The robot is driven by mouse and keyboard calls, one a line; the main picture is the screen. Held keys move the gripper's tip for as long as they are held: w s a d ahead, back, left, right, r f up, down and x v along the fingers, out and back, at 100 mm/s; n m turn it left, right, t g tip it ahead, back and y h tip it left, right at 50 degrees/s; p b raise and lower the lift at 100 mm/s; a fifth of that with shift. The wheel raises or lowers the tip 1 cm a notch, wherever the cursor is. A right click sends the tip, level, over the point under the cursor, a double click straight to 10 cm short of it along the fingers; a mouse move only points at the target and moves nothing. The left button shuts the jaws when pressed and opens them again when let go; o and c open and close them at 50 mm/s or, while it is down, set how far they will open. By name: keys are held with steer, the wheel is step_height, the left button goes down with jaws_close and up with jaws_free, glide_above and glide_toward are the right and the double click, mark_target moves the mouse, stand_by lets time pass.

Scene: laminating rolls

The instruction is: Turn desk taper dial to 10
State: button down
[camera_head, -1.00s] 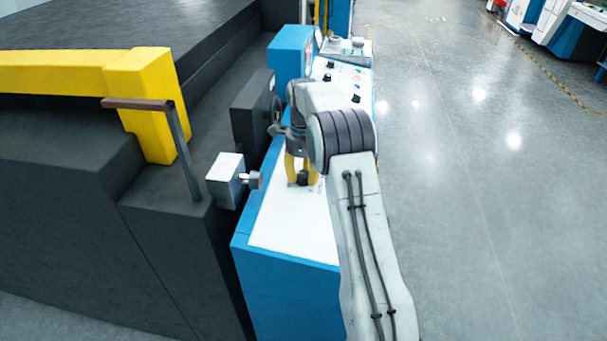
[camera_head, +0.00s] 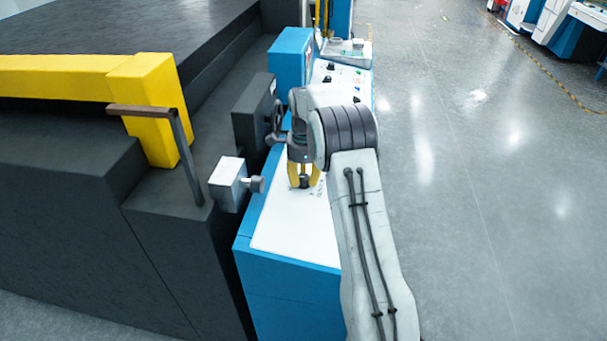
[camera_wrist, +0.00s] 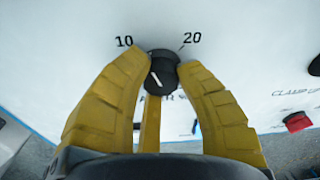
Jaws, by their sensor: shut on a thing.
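The black taper dial (camera_wrist: 162,70) is a round knob on the white desk panel, between the printed labels 10 (camera_wrist: 124,42) and 20 (camera_wrist: 191,38) in the wrist view. A short white mark shows on its top. My gripper (camera_wrist: 163,77) has its yellow fingers closed around the dial, touching its sides. A third finger lies below it and partly hides the panel lettering. In the head view my gripper (camera_head: 304,183) points down at the white desk top, and its fingers mostly hide the dial.
A red knob (camera_wrist: 297,121) sits at the right in the wrist view. In the head view, a grey box with a knob (camera_head: 228,184) and a dark handwheel (camera_head: 276,118) stand left of my gripper. More controls (camera_head: 340,78) lie farther along the desk. Open floor lies right.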

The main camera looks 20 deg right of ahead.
mark_target(305, 180)
steer(key=shift+s+f+n+t+b, duration=0.15)
steer(key=shift+n+t+b, duration=0.3)
steer(key=shift+n, duration=1.65)
steer(key=c, duration=0.9)
jaws_free()
steer(key=shift+d, duration=0.1)
steer(key=shift+o, duration=0.2)
steer(key=shift+w, duration=0.2)
step_height(305, 180, up, 12)
steer(key=s, duration=0.1)
steer(key=shift+s, duration=0.15)
steer(key=shift+n, duration=0.3)
